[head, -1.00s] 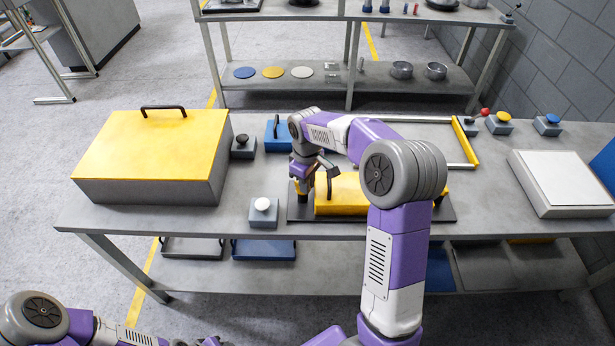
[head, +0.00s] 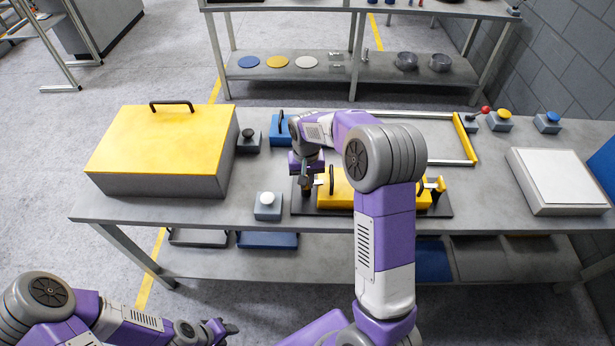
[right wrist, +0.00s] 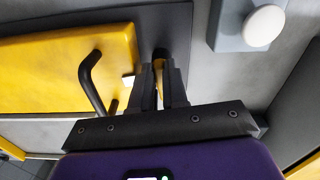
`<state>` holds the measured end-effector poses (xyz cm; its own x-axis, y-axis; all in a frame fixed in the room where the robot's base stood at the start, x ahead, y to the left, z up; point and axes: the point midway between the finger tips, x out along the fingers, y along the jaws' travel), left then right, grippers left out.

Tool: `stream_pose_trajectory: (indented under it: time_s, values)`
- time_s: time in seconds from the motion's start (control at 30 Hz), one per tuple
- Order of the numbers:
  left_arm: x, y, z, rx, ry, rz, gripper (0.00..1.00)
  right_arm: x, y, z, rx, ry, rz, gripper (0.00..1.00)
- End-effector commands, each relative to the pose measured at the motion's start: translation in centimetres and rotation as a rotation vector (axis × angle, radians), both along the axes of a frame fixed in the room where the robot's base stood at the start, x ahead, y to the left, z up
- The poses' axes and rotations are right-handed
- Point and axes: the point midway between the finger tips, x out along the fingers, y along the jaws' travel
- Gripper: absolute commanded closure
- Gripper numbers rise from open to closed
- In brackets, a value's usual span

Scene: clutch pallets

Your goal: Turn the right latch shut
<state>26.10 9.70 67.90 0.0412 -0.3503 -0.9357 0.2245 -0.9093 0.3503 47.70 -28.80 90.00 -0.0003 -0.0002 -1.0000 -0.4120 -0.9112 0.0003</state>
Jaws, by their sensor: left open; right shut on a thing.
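A yellow block-like lid (head: 345,192) with a black handle (head: 332,178) lies on a dark base plate (head: 440,211). A yellow latch (head: 436,186) stands at the plate's right end, partly behind my right arm. My right gripper (head: 306,192) is at the left end of the plate. In the right wrist view my right gripper (right wrist: 158,88) is shut on a narrow yellow latch piece (right wrist: 159,64), mostly hidden between the fingers. The yellow lid (right wrist: 60,62) is beside the fingers. My left gripper (head: 226,328) is open, low in front of the table, away from the lid.
A white button on a grey box (head: 267,207) stands close left of the plate; it also shows in the right wrist view (right wrist: 264,26). A large yellow-topped box (head: 160,145) is further left. A white-topped box (head: 558,178) is at the right.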

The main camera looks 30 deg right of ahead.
Motion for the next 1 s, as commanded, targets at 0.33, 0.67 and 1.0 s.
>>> stream_pose_trajectory:
  time_s: [0.33,0.67,1.0]
  values:
    - [0.0,0.0,0.66,0.0,0.0,0.0,0.58,0.12,0.17,0.06,0.0,-0.001,-0.123,1.0]
    - [0.0,0.0,0.71,0.0,0.0,0.0,0.58,0.15,0.18,0.03,0.0,-0.002,-0.143,1.0]
    - [0.0,0.0,0.71,0.0,0.0,0.0,0.58,0.14,0.17,0.02,0.0,-0.001,-0.142,0.63]
